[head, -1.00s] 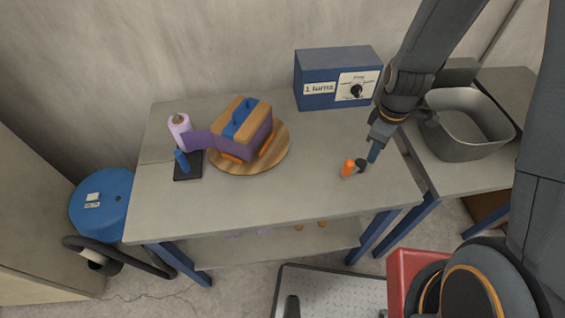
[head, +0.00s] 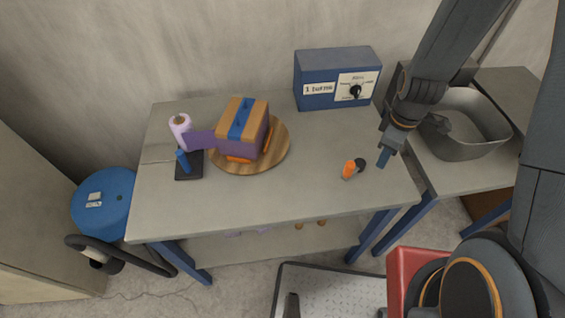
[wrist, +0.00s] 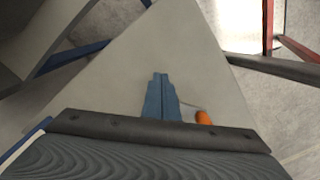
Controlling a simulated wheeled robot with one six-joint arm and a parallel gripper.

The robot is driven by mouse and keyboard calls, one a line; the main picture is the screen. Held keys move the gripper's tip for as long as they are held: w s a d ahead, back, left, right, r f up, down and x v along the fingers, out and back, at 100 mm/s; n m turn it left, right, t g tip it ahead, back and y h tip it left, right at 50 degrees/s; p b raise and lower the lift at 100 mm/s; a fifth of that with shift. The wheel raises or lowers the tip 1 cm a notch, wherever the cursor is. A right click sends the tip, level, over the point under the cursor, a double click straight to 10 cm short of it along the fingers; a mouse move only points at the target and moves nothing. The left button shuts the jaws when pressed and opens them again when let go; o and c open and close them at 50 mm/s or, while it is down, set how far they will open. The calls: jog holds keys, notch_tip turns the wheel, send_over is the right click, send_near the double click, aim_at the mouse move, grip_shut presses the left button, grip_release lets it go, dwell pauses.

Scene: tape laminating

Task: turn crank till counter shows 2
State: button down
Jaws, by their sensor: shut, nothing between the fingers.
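The crank has an orange handle (head: 348,169) and a dark round part at the right front of the table. The orange handle also shows in the wrist view (wrist: 203,118). My gripper (head: 384,159) is shut and empty, just right of the crank and apart from it; its blue fingers (wrist: 159,95) point down over the table. The counter label (head: 319,89) on the blue box (head: 311,68) seems to read 1; its lettering is blurred. A wooden box with purple film and a blue strap (head: 241,117) sits on a round wooden turntable (head: 279,148).
A purple film roll (head: 181,126) stands beside a black base with a blue post (head: 183,160) at the left. A grey bin (head: 463,145) stands on the right table. The table (head: 300,191) is bare between turntable and crank.

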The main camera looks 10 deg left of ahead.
aim_at(398, 180)
jog(key=shift+d, duration=0.1)
jog(key=shift+s+d+p, duration=0.25)
jog(key=shift+s+d, duration=0.05)
jog(key=shift+d, duration=0.4)
jog(key=shift+s+d+p, duration=0.2)
jog(key=shift+s+d, duration=0.1)
jog(key=shift+d, duration=0.4)
jog(key=shift+d, duration=0.1)
jog(key=shift+s+d+p, duration=0.25)
jog(key=shift+s+d, duration=0.1)
jog(key=shift+d, duration=0.35)
jog(key=shift+s+d+p, duration=0.25)
jog(key=shift+s+d, duration=0.05)
jog(key=shift+d, duration=0.4)
jog(key=shift+c, duration=0.8)
grip_release()
